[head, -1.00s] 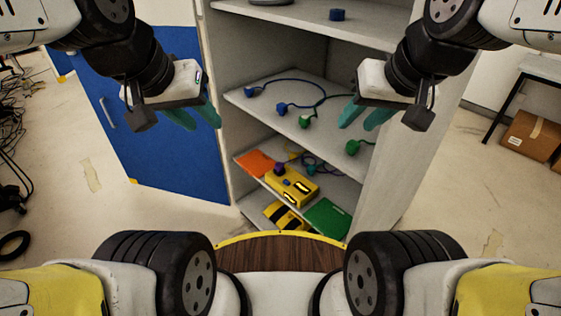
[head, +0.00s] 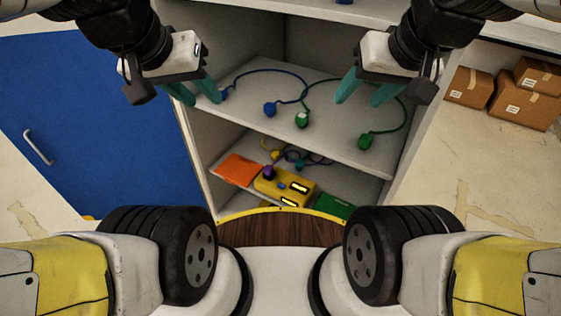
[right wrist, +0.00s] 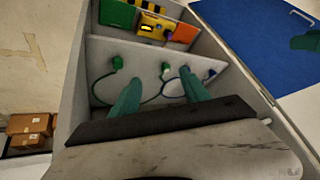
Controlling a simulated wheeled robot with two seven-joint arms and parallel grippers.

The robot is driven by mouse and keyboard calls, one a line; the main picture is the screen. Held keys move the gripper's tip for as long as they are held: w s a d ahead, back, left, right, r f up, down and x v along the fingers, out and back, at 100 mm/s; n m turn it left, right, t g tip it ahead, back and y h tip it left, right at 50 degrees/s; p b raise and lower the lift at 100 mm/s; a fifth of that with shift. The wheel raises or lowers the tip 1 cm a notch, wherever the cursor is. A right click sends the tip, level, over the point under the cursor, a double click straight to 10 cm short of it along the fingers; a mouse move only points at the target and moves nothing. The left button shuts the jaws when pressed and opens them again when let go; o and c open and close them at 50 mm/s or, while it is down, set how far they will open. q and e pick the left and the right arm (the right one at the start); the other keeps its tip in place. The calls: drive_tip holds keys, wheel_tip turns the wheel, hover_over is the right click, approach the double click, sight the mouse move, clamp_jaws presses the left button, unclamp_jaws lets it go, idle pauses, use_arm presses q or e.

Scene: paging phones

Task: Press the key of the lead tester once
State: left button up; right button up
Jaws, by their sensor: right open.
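A yellow box (head: 297,193), which looks like the lead tester, sits on the lower shelf of the cabinet. It also shows in the right wrist view (right wrist: 148,20). Its top has a small blue part (head: 281,185) and lit slots; I cannot tell which part is the key. A purple plug (head: 268,172) stands at its left end. My left gripper (head: 203,101) is open and empty, at the left of the upper shelf. My right gripper (head: 357,102) is open and empty above the upper shelf. Its spread fingers show in the right wrist view (right wrist: 160,95). Both are apart from the box.
The upper shelf (head: 330,125) holds blue plugs (head: 270,109) and green plugs (head: 366,141) on leads, above the box. An orange card (head: 240,169) and a green card (head: 333,207) flank the box. A blue panel (head: 90,130) stands left; cartons (head: 525,95) lie right.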

clamp_jaws()
idle(1.8)
